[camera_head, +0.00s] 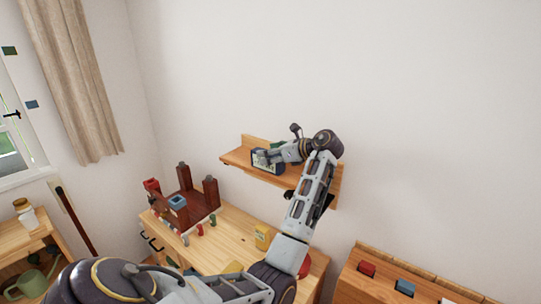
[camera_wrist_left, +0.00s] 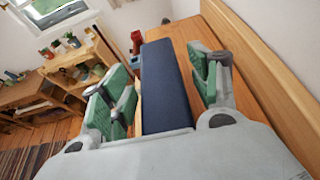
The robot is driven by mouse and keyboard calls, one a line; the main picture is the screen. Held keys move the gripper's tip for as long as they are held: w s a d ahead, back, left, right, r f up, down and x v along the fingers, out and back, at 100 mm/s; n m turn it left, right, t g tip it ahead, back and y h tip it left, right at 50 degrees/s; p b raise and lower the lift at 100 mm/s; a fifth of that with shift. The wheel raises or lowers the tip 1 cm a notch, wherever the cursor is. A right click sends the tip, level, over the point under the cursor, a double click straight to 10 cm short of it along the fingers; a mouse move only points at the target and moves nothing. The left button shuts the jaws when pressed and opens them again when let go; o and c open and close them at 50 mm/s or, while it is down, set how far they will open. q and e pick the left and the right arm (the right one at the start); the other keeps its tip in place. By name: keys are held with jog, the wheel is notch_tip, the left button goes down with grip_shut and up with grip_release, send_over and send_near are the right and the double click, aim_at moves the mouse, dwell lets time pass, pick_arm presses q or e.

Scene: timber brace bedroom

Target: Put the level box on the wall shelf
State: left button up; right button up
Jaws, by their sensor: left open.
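The level box (camera_head: 267,161) is dark blue with a lighter front face and stands on the left part of the wooden wall shelf (camera_head: 235,158). In the left wrist view the box (camera_wrist_left: 165,88) lies between the green finger pads, with the wooden shelf (camera_wrist_left: 265,85) to its right. My left gripper (camera_head: 276,153) is open around the box. A gap shows between the box and the right-hand finger; the left-hand finger is close to it, and contact there is unclear. My forearm hides the right part of the shelf. My right gripper is not in view.
Below the shelf is a wooden desk (camera_head: 228,240) with a dark red wooden stand (camera_head: 185,207), a yellow container (camera_head: 262,237) and small items. A cabinet (camera_head: 365,291) with small coloured blocks is at the lower right. Wall above the shelf is clear.

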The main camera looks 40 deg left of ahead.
pick_arm(q)
jog(key=shift+d+r, duration=0.1)
jog(key=shift+r, duration=0.15)
jog(key=b+v, duration=0.2)
jog(key=v, duration=1)
jog(key=shift+b, duration=0.3)
jog(key=shift+f, duration=0.15)
